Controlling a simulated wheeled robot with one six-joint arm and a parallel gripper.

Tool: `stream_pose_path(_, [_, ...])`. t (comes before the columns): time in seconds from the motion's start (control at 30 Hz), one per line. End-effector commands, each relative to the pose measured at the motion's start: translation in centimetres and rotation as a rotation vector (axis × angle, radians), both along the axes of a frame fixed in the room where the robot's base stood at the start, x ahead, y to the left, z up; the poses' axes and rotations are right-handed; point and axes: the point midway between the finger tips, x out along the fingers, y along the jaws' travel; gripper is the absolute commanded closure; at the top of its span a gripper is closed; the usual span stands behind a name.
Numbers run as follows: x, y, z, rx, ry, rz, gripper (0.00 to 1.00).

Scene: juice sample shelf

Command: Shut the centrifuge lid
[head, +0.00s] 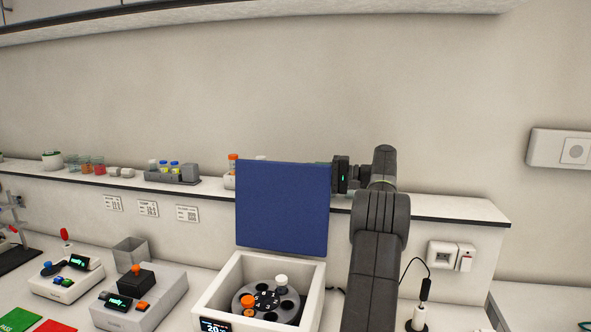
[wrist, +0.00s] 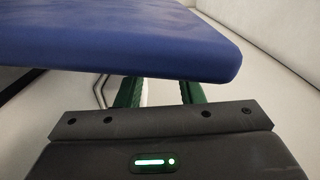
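The centrifuge (head: 213,300) is a white box at the bottom centre of the head view. Its blue lid (head: 282,207) stands raised, about upright, at the back edge. Inside, a grey rotor (head: 267,300) holds an orange-capped tube (head: 248,301) and a white-capped tube (head: 281,284). My gripper reaches in from the right at the lid's upper right edge, and its fingers are mostly hidden behind the lid there. In the wrist view the green fingers of my gripper (wrist: 160,93) are spread apart, and the blue lid (wrist: 120,40) crosses over their tips. Contact cannot be told.
A wall shelf (head: 440,207) runs behind the lid, with a tube rack (head: 172,175) and several jars. Two bench devices stand to the left, the nearer with a black block (head: 136,283). Wall sockets (head: 443,255) and a cable are right of my arm.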

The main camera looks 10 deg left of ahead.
Motion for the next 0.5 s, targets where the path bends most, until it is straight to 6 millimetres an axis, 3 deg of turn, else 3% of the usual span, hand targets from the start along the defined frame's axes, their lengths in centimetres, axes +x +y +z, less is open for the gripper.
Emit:
stream_pose_path(0.2, [0.1, 4.1, 0.2, -0.001, 0.001, 0.001, 0.66])
stream_pose_path(0.5, [0.2, 6.0, 0.0, -0.001, -0.001, -0.001, 0.66])
